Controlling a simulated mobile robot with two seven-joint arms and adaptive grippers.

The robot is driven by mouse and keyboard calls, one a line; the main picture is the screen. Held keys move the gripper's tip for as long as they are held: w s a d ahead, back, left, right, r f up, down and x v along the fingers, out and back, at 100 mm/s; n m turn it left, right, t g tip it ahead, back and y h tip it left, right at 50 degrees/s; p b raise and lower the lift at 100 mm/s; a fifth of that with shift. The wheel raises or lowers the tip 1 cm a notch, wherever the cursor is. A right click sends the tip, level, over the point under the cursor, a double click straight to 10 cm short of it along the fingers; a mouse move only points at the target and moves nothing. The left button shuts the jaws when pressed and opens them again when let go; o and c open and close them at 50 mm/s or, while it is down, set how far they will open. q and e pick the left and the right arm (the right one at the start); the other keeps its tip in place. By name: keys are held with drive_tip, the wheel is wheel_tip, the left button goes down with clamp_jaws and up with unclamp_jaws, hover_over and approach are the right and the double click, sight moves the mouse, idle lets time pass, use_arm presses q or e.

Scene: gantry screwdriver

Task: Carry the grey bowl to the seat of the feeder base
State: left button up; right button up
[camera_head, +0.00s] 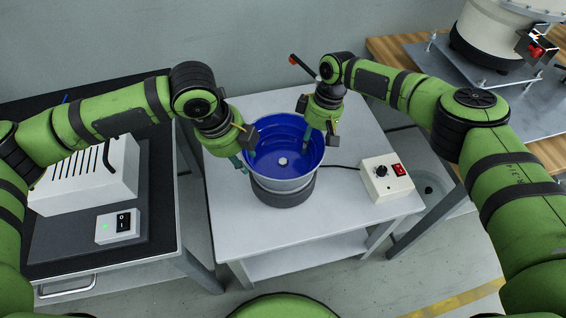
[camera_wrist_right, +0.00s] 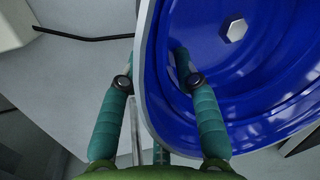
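The grey bowl (camera_head: 284,183) has a blue inside and a pale hex nut or bolt head at its centre. It is upright over a dark round base (camera_head: 283,197) on the grey table; I cannot tell whether they touch. My left gripper (camera_head: 241,160) is at the bowl's left rim, with a finger outside the wall; its opening is unclear. My right gripper (camera_head: 322,130) is at the right rim. In the right wrist view, its fingers (camera_wrist_right: 155,82) are apart, one outside and one inside the bowl's wall (camera_wrist_right: 149,100), with gaps visible beside the wall.
A control box (camera_head: 387,178) with a knob and red switch stands on the table (camera_head: 335,215), right of the bowl, with a black cable. A black-topped bench (camera_head: 160,205) with a white device is at left. Another machine (camera_head: 490,40) stands at upper right. The table's front is clear.

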drive_tip(key=shift+r, duration=0.1)
use_arm(q)
drive_tip(key=v, duration=0.6)
use_arm(e)
drive_tip(key=v, duration=1.1)
drive_tip(key=shift+r, duration=0.4)
use_arm(q)
drive_tip(key=shift+s+a, duration=0.1)
